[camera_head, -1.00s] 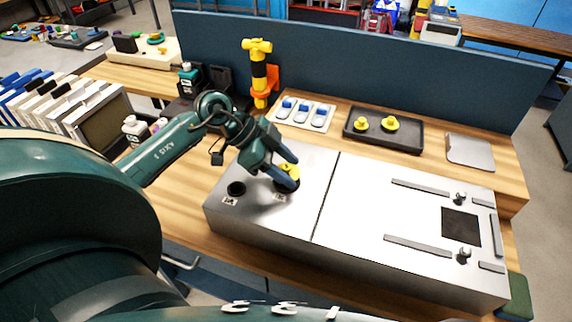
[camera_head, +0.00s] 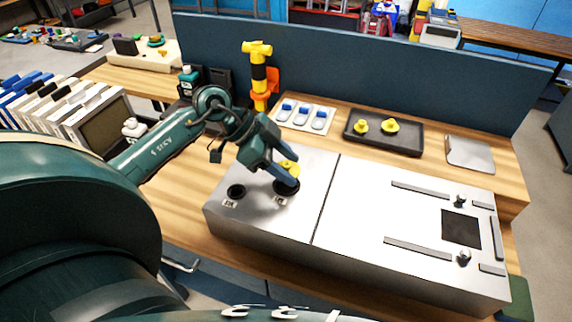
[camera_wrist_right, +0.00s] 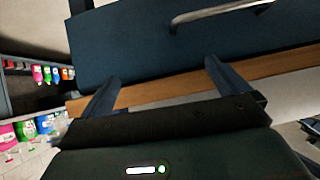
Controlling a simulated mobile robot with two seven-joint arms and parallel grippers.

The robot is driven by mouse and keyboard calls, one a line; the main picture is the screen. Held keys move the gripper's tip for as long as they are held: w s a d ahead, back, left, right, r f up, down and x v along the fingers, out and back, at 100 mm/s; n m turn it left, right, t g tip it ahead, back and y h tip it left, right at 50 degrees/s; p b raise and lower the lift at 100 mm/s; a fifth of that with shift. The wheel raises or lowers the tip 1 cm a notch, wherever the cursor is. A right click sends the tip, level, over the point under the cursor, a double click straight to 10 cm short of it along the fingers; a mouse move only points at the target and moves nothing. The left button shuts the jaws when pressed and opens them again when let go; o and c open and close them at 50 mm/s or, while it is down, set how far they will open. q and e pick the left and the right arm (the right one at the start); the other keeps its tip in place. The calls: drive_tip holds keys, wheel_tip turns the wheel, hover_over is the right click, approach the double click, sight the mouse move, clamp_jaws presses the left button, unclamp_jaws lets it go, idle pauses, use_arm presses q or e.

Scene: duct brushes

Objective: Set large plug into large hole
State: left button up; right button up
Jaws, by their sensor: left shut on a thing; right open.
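My left gripper (camera_head: 284,177) is shut on a yellow plug (camera_head: 290,166) just over the large hole (camera_head: 287,190), the larger dark round opening in the metal box's top (camera_head: 312,170). The fingers hide part of the plug and hole, so I cannot tell whether the plug is in the hole or above it. A smaller dark hole (camera_head: 236,191) lies to the left, with a label in front of it. My right gripper (camera_wrist_right: 161,69) is open and empty in the right wrist view, away from the box.
A dark tray (camera_head: 382,146) behind the box holds two more yellow plugs (camera_head: 390,126). A blue panel (camera_head: 370,65) closes off the back. Raised strips and knobs (camera_head: 463,257) occupy the box's right half.

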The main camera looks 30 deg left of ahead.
idle(0.7)
use_arm(q)
drive_tip(key=o, duration=0.7)
drive_tip(key=shift+c, duration=0.2)
drive_tip(key=v, duration=1.1)
idle(0.4)
